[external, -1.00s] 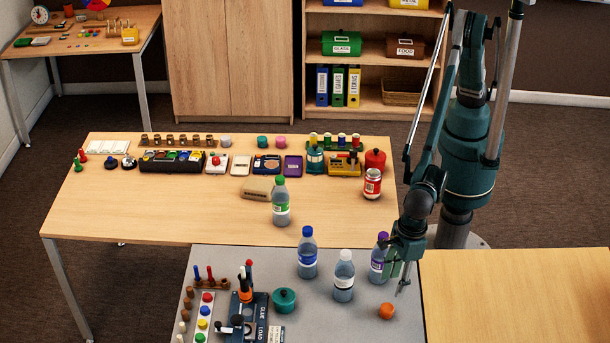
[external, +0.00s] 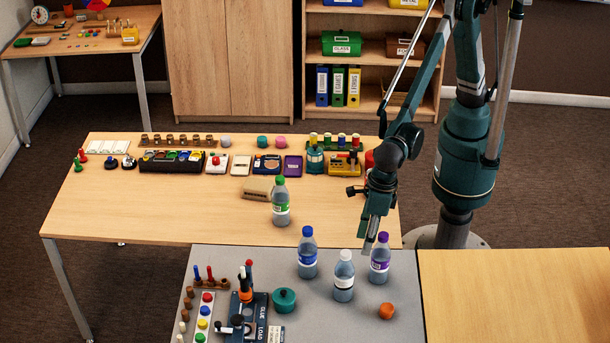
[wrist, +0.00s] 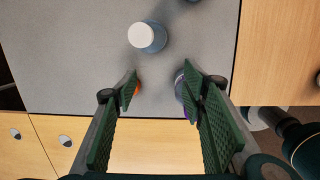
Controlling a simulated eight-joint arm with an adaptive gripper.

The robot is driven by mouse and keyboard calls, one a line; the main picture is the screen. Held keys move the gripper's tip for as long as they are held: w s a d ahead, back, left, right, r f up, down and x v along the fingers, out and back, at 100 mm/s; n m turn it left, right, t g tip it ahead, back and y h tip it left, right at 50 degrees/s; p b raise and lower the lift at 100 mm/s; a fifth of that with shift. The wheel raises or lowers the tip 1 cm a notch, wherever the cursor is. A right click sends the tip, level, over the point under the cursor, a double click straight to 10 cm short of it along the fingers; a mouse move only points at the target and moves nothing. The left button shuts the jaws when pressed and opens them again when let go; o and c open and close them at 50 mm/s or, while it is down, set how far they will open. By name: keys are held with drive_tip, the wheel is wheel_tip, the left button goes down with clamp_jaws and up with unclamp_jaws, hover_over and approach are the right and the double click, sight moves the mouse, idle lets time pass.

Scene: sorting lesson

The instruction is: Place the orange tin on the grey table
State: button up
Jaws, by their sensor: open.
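No orange tin can be made out now. The grey table (external: 225,262) is in front. My gripper (external: 369,245) is open and empty above its back edge, close to the purple-capped bottle (external: 380,265). In the wrist view the open fingers (wrist: 160,76) have a purple bit of a bottle (wrist: 180,84) by the right finger and a small orange patch (wrist: 138,88) by the left.
On the grey table stand a white-capped bottle (external: 344,278), a blue-capped bottle (external: 307,257), an orange ball-like thing (external: 386,311) and a green pot (external: 284,300). A green-capped bottle (external: 280,207) stands on the wooden table (external: 150,215). Another wooden table (external: 510,290) at right is bare.

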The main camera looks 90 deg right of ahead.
drive_tip(key=w+d+r+m, duration=0.3)
drive_tip(key=d+r, duration=0.1)
drive_tip(key=d, duration=0.3)
drive_tip(key=w+d+r+m, duration=0.2)
drive_tip(key=w+d+r, duration=0.15)
drive_tip(key=d, duration=0.45)
drive_tip(key=w+d+r+m, duration=0.3)
drive_tip(key=d, duration=0.4)
drive_tip(key=w+d+r+m+t, duration=0.1)
drive_tip(key=d+r+m, duration=0.25)
drive_tip(key=d, duration=0.65)
drive_tip(key=w+d+r+m+t, duration=0.15)
drive_tip(key=d+m, duration=0.25)
drive_tip(key=d, duration=0.5)
drive_tip(key=s+d+f+m+t, duration=0.1)
drive_tip(key=s+d+m, duration=0.5)
drive_tip(key=d, duration=0.6)
drive_tip(key=s+d+f+m+t, duration=0.1)
drive_tip(key=s+d+m, duration=0.5)
drive_tip(key=d, duration=0.7)
drive_tip(key=s+d+f+m+t+h, duration=0.1)
drive_tip(key=s+d+m, duration=0.5)
drive_tip(key=d, duration=0.7)
drive_tip(key=shift+s+d+m, duration=0.15)
drive_tip(key=shift+m, duration=0.7)
